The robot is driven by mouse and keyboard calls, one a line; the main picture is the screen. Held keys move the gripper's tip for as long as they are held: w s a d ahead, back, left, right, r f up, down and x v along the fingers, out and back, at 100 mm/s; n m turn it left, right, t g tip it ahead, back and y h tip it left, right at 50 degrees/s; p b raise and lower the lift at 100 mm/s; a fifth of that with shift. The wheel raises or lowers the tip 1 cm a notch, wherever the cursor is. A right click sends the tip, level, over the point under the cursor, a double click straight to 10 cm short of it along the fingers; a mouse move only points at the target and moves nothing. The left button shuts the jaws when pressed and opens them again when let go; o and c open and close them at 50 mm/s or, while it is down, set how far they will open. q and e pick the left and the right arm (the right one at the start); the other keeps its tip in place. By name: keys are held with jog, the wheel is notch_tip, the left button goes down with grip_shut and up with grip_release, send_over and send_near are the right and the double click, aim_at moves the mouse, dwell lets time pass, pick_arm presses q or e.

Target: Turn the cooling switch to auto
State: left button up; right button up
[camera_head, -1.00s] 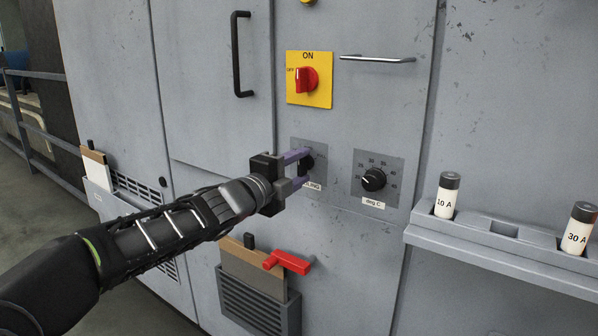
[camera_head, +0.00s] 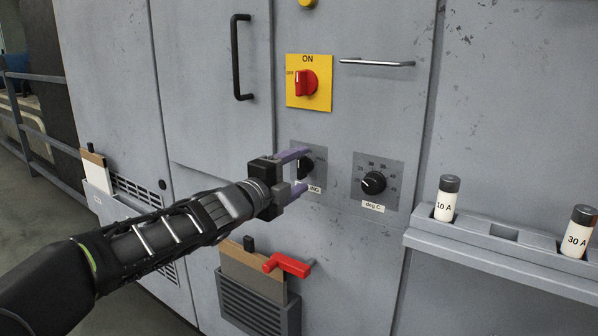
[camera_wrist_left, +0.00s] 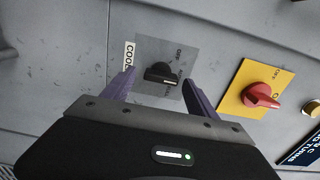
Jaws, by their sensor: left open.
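The cooling switch is a black knob (camera_wrist_left: 161,73) on a grey plate (camera_wrist_left: 165,50) in the left wrist view, with its label partly cut by my left finger. In the head view the knob (camera_head: 303,167) is partly hidden by my left gripper (camera_head: 298,172). My left gripper is open, and it also shows in the left wrist view (camera_wrist_left: 160,88). Its two purple fingers stand either side of the knob, with visible gaps to it in the wrist view. Small lettering on the plate is too blurred to read surely. My right gripper is not in view.
A red main switch (camera_head: 306,83) on a yellow plate sits above. A temperature knob (camera_head: 373,182) is to the right. A red handle (camera_head: 288,264) and a document pocket (camera_head: 258,305) are below. A shelf (camera_head: 500,250) with two fuses stands at right.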

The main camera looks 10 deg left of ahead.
pick_arm(q)
jog(key=v, duration=0.7)
jog(key=shift+s+p, duration=0.15)
jog(key=shift+p, duration=0.25)
jog(key=s+d+f+n+g+y, duration=0.1)
jog(key=s+d+f+n+g, duration=0.15)
jog(key=f+n, duration=1.1)
jog(key=s+d+f+n+g+y, duration=0.15)
jog(key=f+n+g, duration=0.3)
jog(key=f, duration=1.75)
jog(key=s+d+f+n+g, duration=0.2)
jog(key=s+f, duration=0.4)
jog(key=f, duration=0.2)
jog(key=s+d+f+n+g, duration=0.25)
jog(key=s+f, duration=0.25)
jog(key=f, duration=0.3)
jog(key=s+d+f+n+g, duration=0.1)
jog(key=s+d+f+g, duration=0.1)
jog(key=s+f, duration=0.6)
jog(key=s+d+f+n+g, duration=0.1)
jog(key=s+d+f+g, duration=0.2)
jog(key=s, duration=0.9)
notch_tip(320, 180, up, 21)
jog(key=w+p, duration=0.1)
jog(key=p, duration=2)
jog(key=shift+a+t, duration=0.35)
